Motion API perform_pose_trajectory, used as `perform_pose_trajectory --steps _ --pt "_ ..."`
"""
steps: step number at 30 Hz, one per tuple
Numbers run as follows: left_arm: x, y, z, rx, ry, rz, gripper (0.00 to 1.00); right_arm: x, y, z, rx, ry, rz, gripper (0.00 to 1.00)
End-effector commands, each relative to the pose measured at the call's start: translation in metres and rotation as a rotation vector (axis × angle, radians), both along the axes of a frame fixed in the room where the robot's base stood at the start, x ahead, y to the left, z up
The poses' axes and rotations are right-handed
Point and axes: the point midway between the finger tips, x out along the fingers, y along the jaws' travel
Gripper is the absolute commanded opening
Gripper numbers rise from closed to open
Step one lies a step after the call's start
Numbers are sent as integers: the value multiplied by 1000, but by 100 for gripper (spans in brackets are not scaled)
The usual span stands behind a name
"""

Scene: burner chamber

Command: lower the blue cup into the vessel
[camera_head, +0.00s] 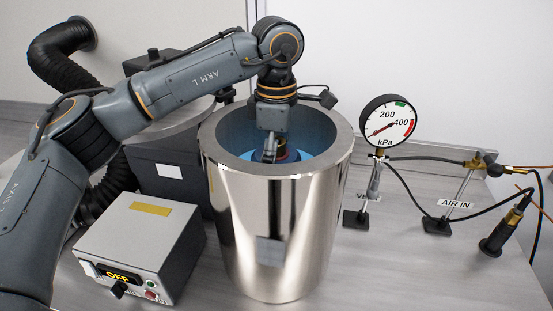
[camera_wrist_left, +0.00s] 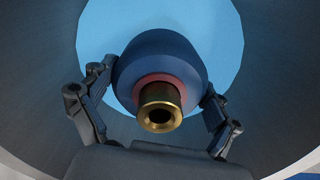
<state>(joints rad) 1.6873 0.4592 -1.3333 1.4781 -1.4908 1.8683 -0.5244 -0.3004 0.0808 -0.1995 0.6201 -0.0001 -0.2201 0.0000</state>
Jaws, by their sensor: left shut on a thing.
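The vessel (camera_head: 335,150) is a tall shiny metal cylinder with a thick grey wall and an open top, standing upright on the bench. Its inside shows light blue in the head view, and a light blue round area (camera_wrist_left: 95,45) lies beyond the cup in the left wrist view. My left arm reaches down over the opening, and my left gripper (camera_head: 268,152) is in the mouth of the vessel. It is shut on the blue cup (camera_wrist_left: 160,55), with a finger on each side. The cup is dark blue with a reddish ring and a brass neck facing the wrist camera. In the head view the cup is mostly hidden.
A control box (camera_head: 140,250) reading OFF stands left of the vessel. A dark grey box (camera_head: 170,170) with a round top is behind it. A pressure gauge (camera_head: 387,120) and the AIR IN stand (camera_head: 455,204) with hoses are at the right. The front right bench is clear.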

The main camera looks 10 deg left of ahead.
Motion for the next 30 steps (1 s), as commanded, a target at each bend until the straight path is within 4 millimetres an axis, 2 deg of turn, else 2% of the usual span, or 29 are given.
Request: perform_pose_trajectory --steps 11,12,13,24,26,30 --pt "0 0 -8 -2 -3 0 26 0 0 -7 0 0 0 0" --pt "0 0 -6 -2 -4 0 97 0 0 -6 0 0 0 0" --pt "0 0 -6 -2 -3 0 100 0 0 -6 0 0 0 0" --pt "0 0 -8 1 1 0 100 0 0 -6 0 -1 1 0" --pt "0 0 -5 0 0 0 100 0 0 -6 0 -1 1 0" --pt "1 0 16 -1 -4 1 100 0 0 -6 0 -1 1 0"
